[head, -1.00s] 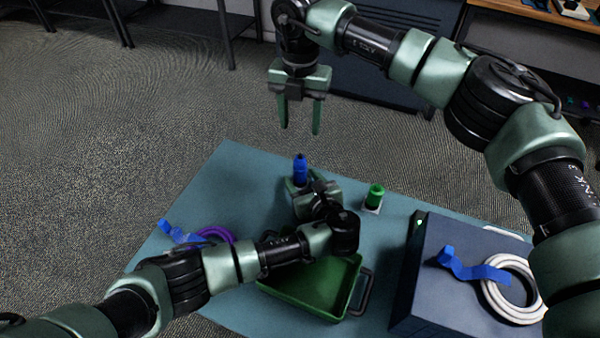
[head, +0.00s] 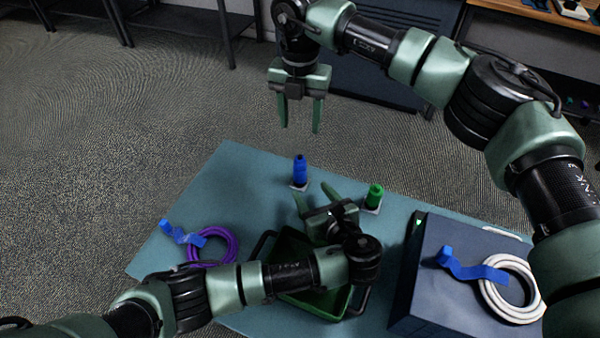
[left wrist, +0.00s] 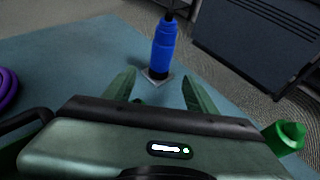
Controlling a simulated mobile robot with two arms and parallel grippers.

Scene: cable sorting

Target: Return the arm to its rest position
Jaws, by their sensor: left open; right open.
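My left gripper (head: 314,198) is open and empty above the table, over the far edge of the green tray (head: 338,300). Its fingers point toward the far side, between a blue connector (head: 300,170) and a green connector (head: 375,194). In the left wrist view the blue connector (left wrist: 163,47) stands upright on a small plate beyond the open fingers (left wrist: 155,92), apart from them. My left arm hides part of the tray. My right gripper (head: 300,128) is open and empty, pointing down, raised beyond the table's far edge.
A purple cable coil (head: 230,245) with a blue strap (head: 183,235) lies at the table's left. A dark box (head: 425,285) at the right carries a white cable coil (head: 490,295) and another blue strap (head: 470,270). The table's far left part (head: 230,180) is clear.

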